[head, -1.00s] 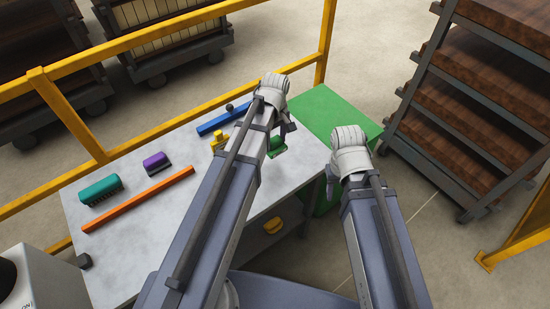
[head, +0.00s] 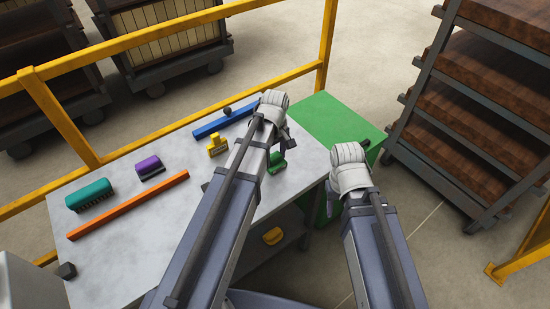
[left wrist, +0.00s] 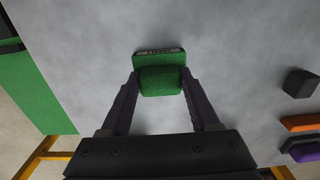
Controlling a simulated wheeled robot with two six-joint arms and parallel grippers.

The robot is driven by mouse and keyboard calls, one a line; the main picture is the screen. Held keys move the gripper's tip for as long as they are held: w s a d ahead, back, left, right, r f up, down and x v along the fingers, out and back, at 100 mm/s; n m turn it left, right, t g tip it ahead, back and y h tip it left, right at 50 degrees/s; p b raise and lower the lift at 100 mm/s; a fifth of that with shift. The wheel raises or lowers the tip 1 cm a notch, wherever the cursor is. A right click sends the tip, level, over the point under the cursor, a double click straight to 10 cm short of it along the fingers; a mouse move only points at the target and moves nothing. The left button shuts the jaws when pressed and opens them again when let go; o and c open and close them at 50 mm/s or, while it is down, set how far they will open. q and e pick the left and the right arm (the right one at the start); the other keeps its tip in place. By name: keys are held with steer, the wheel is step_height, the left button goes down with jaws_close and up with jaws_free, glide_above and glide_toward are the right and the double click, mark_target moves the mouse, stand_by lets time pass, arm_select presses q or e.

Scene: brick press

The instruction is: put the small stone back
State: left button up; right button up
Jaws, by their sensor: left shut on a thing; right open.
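My left gripper (left wrist: 160,98) is shut on the grip of a green stamp-like block (left wrist: 160,78), whose dark edge carries lettering. In the head view this green block (head: 277,163) is at the right end of the grey table (head: 150,255); I cannot tell whether it touches the top. No thing is clearly marked as the small stone. A dark block (head: 66,270) lies at the table's near left corner, a dark ball (head: 227,111) by the blue bar. A dark block (left wrist: 300,83) also shows in the left wrist view. My right gripper (head: 333,205) is open, its fingers mostly hidden.
On the table are a teal brush (head: 89,194), a purple brush (head: 149,166), an orange bar (head: 128,205), a blue bar (head: 222,122) and a yellow stamp (head: 217,146). A green box (head: 335,118) stands right, a yellow rail (head: 60,120) behind, a rack (head: 440,130) far right.

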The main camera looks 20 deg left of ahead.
mark_target(275, 156)
arm_select(q)
steer(key=shift+f, duration=0.15)
steer(key=o, duration=1.4)
steer(key=shift+o, duration=0.2)
steer(key=shift+r, duration=0.2)
step_height(275, 156, up, 12)
steer(key=p, duration=1.2)
steer(key=s+d+m+y, duration=0.1)
steer(key=s+d+m, duration=0.9)
steer(key=s+m, duration=0.4)
steer(key=shift+d, duration=0.15)
steer(key=shift+s, duration=0.1)
